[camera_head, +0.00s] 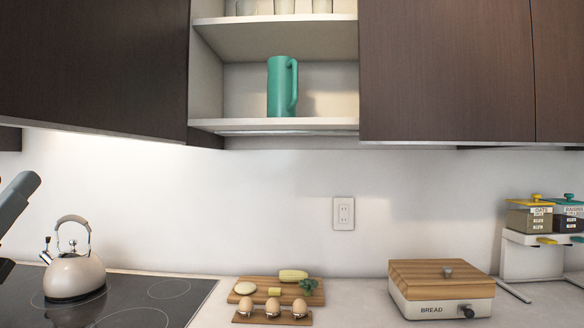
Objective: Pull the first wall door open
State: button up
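The left dark wood wall door (90,65) fills the upper left of the head view. Its lower edge slants up toward the left, so it seems to stand at an angle with its left side nearer me. How far it is open I cannot tell. Another dark door (445,70) is at the upper right and looks shut, with a third (560,70) beside it. No handle shows on them. A grey part of my arm shows at the left edge, below the left door and apart from it. My gripper's fingers are not in view.
An open shelf with a green pitcher (279,88) lies between the doors. Below are a kettle (73,272) on the black cooktop (165,290), a wooden board (245,288) with food, eggs, a bread box (440,287) and labelled canisters (528,218).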

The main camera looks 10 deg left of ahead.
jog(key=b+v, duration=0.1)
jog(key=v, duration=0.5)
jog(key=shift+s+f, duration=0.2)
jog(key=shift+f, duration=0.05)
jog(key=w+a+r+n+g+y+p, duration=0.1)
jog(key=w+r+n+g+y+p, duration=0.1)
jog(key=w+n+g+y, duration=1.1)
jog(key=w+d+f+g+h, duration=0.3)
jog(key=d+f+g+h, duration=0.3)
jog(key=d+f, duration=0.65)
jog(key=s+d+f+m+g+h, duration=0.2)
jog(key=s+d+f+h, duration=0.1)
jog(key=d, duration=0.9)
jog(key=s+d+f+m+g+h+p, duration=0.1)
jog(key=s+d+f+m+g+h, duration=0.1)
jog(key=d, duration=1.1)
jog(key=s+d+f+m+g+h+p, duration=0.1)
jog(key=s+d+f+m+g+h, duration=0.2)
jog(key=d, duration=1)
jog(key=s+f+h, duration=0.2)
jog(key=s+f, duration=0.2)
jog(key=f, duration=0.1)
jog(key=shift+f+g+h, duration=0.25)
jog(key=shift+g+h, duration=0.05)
